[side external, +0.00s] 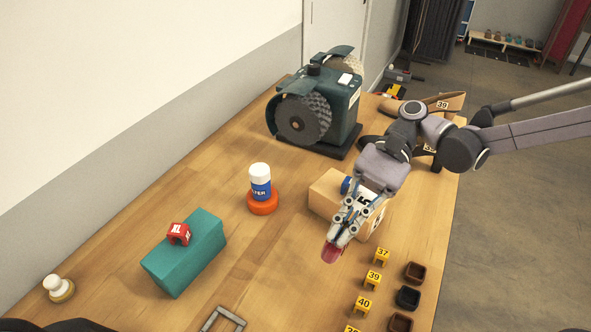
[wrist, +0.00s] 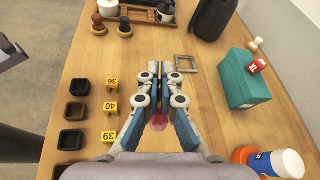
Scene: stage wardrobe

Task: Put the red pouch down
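The red pouch (side external: 332,252) is at the tips of my gripper (side external: 337,238) in the side external view, with its rounded lower end sticking out below the fingers. In the wrist view a bit of the red pouch (wrist: 158,122) shows between the fingers of my gripper (wrist: 172,70), which are closed together; most of it is hidden. My gripper is shut on it and points down over the wooden table (side external: 110,225), left of the yellow number markers. I cannot tell how large the gap to the tabletop is.
A cardboard box (side external: 325,193) is right behind my gripper. A teal box (side external: 185,255) with a red tag, a white-and-blue bottle (side external: 260,182) on an orange base and a green grinding machine (side external: 325,110) stand around. Yellow markers (side external: 374,279) and small dark trays (side external: 408,297) line the right.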

